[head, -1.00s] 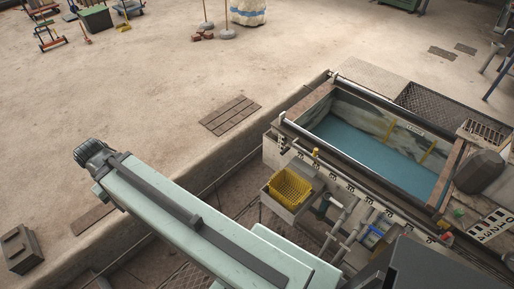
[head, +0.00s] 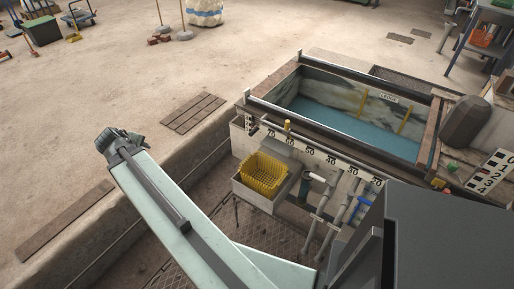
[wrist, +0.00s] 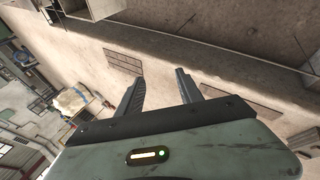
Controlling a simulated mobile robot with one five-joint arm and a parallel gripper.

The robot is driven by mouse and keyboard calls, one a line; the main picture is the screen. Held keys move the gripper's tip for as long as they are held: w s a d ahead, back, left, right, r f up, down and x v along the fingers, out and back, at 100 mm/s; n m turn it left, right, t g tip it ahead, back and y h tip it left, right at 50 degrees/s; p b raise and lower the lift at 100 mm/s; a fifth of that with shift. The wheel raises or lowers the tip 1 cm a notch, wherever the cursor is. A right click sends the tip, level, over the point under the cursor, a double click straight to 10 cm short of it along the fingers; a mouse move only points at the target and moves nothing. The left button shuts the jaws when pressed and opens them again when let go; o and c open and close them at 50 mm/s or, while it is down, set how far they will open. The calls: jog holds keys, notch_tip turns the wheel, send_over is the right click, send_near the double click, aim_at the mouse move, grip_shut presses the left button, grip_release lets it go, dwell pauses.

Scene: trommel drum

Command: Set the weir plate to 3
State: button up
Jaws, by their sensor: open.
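A white board with black numbers 0 to 4 (head: 491,173) lies at the right edge of the tank in the head view. A small green knob (head: 452,168) and a yellow-orange piece (head: 438,184) sit near it. I cannot tell which part is the weir plate itself. The tank (head: 272,88) holds blue-green water. My gripper (head: 117,139) is far to the left of the tank, over the pale floor. In the wrist view my gripper (wrist: 159,82) has its two fingers apart with nothing between them.
A yellow basket (head: 265,174) stands in a tray beside the tank's front wall, which carries a row of numbers. Grey pipes (head: 325,215) rise nearby. A dark rounded housing (head: 464,122) stands at the tank's right end. The floor at left is mostly clear.

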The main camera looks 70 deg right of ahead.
jog(key=s+d+f+h+b, duration=0.2)
jog(key=s+d+f+b, duration=0.15)
jog(key=d, duration=0.35)
jog(key=s+d+f+h+b, duration=0.1)
jog(key=s+d+f+b, duration=0.1)
jog(key=d+f+b, duration=0.45)
jog(key=n+g+h+b, duration=0.2)
jog(key=n+h+b, duration=0.4)
jog(key=b, duration=1.1)
send_near(256, 129)
jog(key=d+f, duration=0.1)
jog(key=w+d+f, duration=0.1)
jog(key=d, duration=0.1)
jog(key=shift+w+d+f, duration=0.15)
jog(key=shift+f, duration=0.25)
jog(key=shift+s+d+r+p, duration=0.15)
jog(key=shift+s+r+p, duration=0.05)
jog(key=shift+s+p, duration=0.1)
jog(key=b+x, duration=0.1)
jog(key=x, duration=0.7)
jog(key=shift+w+b, duration=0.15)
jog(key=shift+b, duration=0.2)
jog(key=shift+r, duration=0.1)
grip_shut()
